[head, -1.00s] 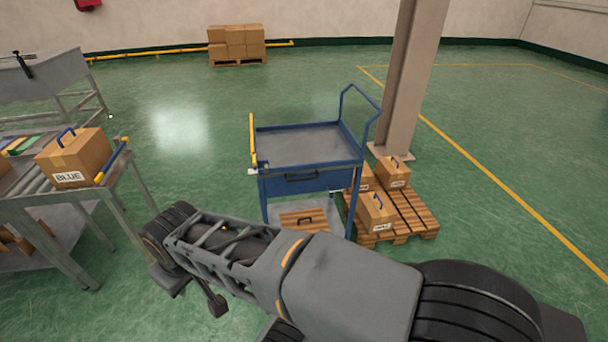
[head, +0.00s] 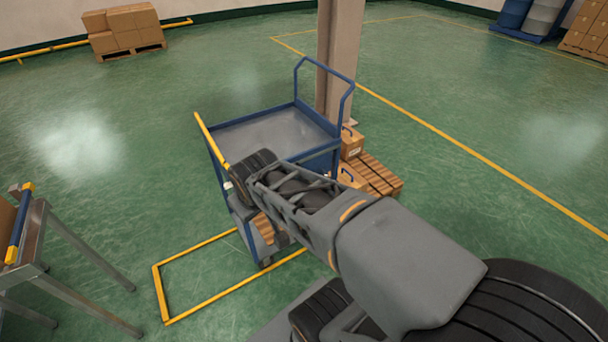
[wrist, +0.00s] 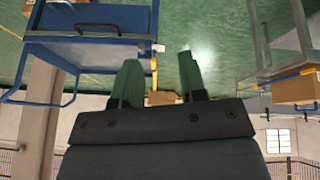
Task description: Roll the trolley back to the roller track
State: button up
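The trolley (head: 265,135) is blue with a grey top deck, a blue push handle and a yellow bar (head: 211,140) along its left edge. It stands upright near the column, beyond my arm, which hides part of its front and lower shelf. In the wrist view, which is upside down, the trolley (wrist: 90,50) is at upper left. My gripper (wrist: 158,60) is open, with the yellow bar (wrist: 154,72) showing between its fingers; I cannot tell whether they touch it. The roller track (head: 38,235) shows only its end at the left edge.
A yellow floor outline (head: 160,292) lies in front of the trolley. A pallet (head: 375,178) with boxes stands close behind it, beside the column (head: 338,60). Open green floor lies between trolley and roller track. Stacked boxes (head: 125,30) stand by the far wall.

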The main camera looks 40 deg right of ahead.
jog(key=w+d+f+n+t+h+b, duration=0.1)
jog(key=w+d+f+n+t+b, duration=0.4)
jog(key=d+f+n+b, duration=0.45)
jog(key=w+d+f+n+t+b, duration=0.4)
jog(key=d+f+n+t+b, duration=0.15)
jog(key=d+f+b, duration=0.75)
jog(key=x, duration=0.4)
jog(key=r+x, duration=0.1)
jog(key=x, duration=0.3)
jog(key=d+x, duration=0.1)
jog(key=x, duration=0.4)
jog(key=shift+r, duration=0.15)
grip_shut()
